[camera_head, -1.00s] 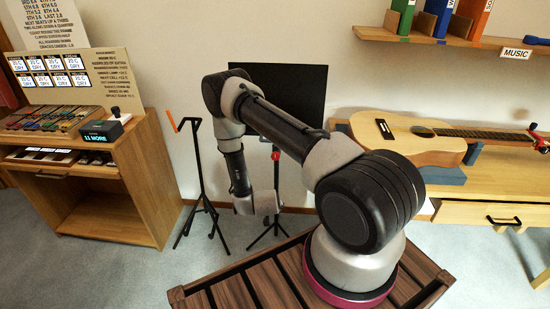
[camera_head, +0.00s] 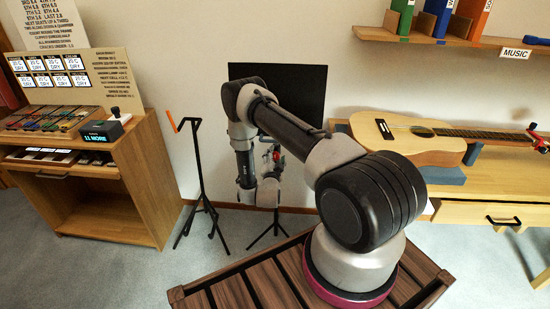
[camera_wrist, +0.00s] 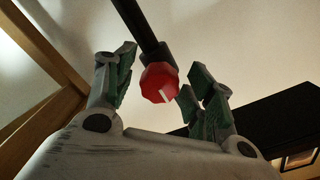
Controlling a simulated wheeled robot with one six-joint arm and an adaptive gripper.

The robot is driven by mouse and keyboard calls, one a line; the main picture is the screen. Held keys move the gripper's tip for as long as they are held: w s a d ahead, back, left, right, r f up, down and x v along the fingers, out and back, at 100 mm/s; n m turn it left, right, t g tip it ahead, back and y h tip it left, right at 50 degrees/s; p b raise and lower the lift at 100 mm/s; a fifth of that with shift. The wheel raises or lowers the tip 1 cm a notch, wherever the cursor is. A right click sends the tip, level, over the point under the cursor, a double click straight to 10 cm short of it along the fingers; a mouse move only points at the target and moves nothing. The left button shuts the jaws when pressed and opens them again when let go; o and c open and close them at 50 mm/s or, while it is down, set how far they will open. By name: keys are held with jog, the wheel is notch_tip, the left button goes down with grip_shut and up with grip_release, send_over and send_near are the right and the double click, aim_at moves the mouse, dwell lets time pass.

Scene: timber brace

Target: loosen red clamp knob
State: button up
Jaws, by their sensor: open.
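The red clamp knob (camera_wrist: 159,82) has a faceted body with a pale mark on its face. It sits on a dark clamp on a thin dark rod in the wrist view. My gripper (camera_wrist: 162,70) is open, with one finger left of the knob and the others right of it. Gaps show on both sides, so nothing is gripped. In the head view, my gripper (camera_head: 271,156) is beside the upper part of a black stand (camera_head: 270,226) in front of a dark panel. My arm and gripper partly hide the knob there.
A second black stand (camera_head: 204,182) with an orange top piece stands to the left. The dark panel (camera_head: 300,92) is behind my wrist. A wooden cabinet (camera_head: 135,190) is at left, and a guitar (camera_head: 415,140) rests on the right bench.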

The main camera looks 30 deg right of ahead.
jog(key=shift+w+d, duration=0.1)
jog(key=shift+w, duration=0.05)
jog(key=c, duration=1)
